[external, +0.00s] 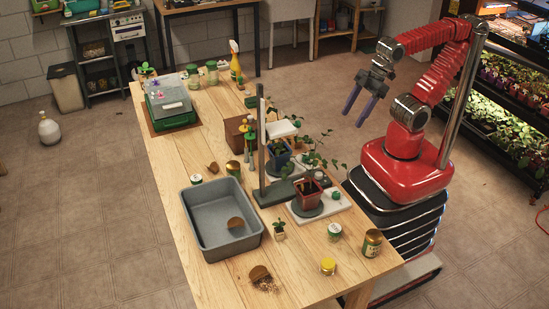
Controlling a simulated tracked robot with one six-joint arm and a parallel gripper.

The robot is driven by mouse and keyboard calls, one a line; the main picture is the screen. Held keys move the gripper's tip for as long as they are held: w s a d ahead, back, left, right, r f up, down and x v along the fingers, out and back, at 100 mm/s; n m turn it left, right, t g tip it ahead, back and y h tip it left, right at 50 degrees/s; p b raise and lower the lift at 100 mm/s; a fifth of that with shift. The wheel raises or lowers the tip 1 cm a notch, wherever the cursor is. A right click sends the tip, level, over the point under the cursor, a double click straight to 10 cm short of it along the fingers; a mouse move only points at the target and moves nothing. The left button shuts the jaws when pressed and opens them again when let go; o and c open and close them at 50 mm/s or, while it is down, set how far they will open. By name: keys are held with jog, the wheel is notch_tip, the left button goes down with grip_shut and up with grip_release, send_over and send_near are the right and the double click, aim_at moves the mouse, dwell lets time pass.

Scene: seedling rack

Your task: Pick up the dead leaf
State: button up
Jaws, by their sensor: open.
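My gripper (354,117) hangs to the right of the wooden table (172,170), its purple fingers apart and empty, pointing down. It is clear of everything on the table. I cannot clearly make out a dead leaf.
A grey tub (188,213) takes up the front left. A dark upright post (261,135) stands mid-table. Bare wood shows between scale and tub.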

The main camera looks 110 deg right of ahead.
notch_tip(320, 180, up, 6)
jog(key=w+d+r, duration=0.3)
jog(key=w+r, duration=0.1)
jog(key=w, duration=0.5)
jog(key=w+d+r, duration=0.3)
jog(key=w, duration=0.6)
jog(key=w+d+f+n+g, duration=0.1)
jog(key=w+d, duration=0.6)
jog(key=w, duration=0.6)
jog(key=w+d+f+n, duration=0.1)
jog(key=w+d+f, duration=0.6)
jog(key=w+d, duration=0.45)
notch_tip(320, 180, down, 17)
jog(key=shift+s+y, duration=0.4)
jog(key=shift+s, duration=0.05)
jog(key=shift+d, duration=0.1)
send_near(212, 169)
jog(key=shift+w+d+f, duration=0.2)
jog(key=shift+d+f, duration=0.1)
jog(key=shift+f, duration=0.35)
jog(key=shift+w+d+f, duration=0.2)
jog(key=shift+d+f, duration=0.05)
jog(key=shift+f, duration=0.45)
jog(key=shift+f, duration=0.1)
